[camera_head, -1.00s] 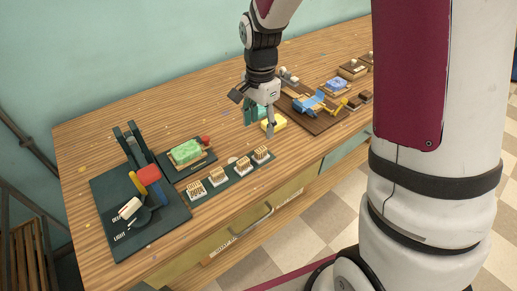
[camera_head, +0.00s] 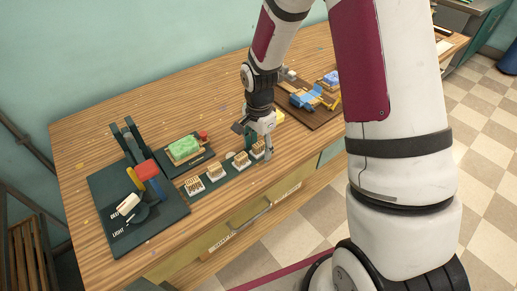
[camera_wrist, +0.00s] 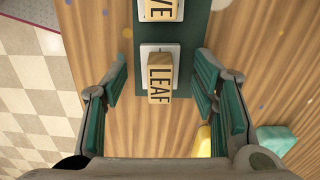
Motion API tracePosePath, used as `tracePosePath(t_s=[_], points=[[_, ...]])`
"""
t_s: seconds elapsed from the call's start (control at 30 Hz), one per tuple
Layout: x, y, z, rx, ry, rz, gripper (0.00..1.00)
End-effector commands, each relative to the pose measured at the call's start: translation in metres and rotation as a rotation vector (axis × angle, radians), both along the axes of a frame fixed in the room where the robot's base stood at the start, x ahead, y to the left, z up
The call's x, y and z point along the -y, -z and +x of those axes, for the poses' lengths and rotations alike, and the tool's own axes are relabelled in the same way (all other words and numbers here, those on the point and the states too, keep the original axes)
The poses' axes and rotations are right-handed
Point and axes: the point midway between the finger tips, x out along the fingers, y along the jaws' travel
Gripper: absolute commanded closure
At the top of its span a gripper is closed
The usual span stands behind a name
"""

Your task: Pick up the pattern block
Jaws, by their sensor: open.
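Several small wooden pattern blocks stand in a row on white pads along a dark green strip (camera_head: 205,183). The end block is lettered LEAF (camera_wrist: 159,80) and lies centred in the wrist view. It is also the rightmost block (camera_head: 258,150) in the head view, partly hidden by my gripper. A neighbouring block (camera_wrist: 161,12), with only "VE" readable, is cut off at the top of the wrist view. My gripper (camera_head: 259,144) points down over the LEAF block. In the wrist view its open fingers (camera_wrist: 160,70) stand on either side of that block, with gaps on both sides.
A green soap on a tray (camera_head: 185,149) and a dark board with tools (camera_head: 110,205) stand left. The table's front edge is close.

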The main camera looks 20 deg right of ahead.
Motion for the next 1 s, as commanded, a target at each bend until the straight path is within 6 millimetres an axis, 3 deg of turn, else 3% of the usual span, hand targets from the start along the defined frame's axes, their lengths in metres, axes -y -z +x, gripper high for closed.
tracePosePath(t_s=[0.13,0.37,0.77,1.0], points=[[0.0,0.0,0.0,0.0,0.0,0.0,0.47],[0.0,0.0,0.0,0.0,0.0,0.0,0.96],[0.0,-0.004,0.001,0.002,0.0,0.0,0.96],[0.0,-0.03,0.001,0.006,0.001,-0.001,0.96]])
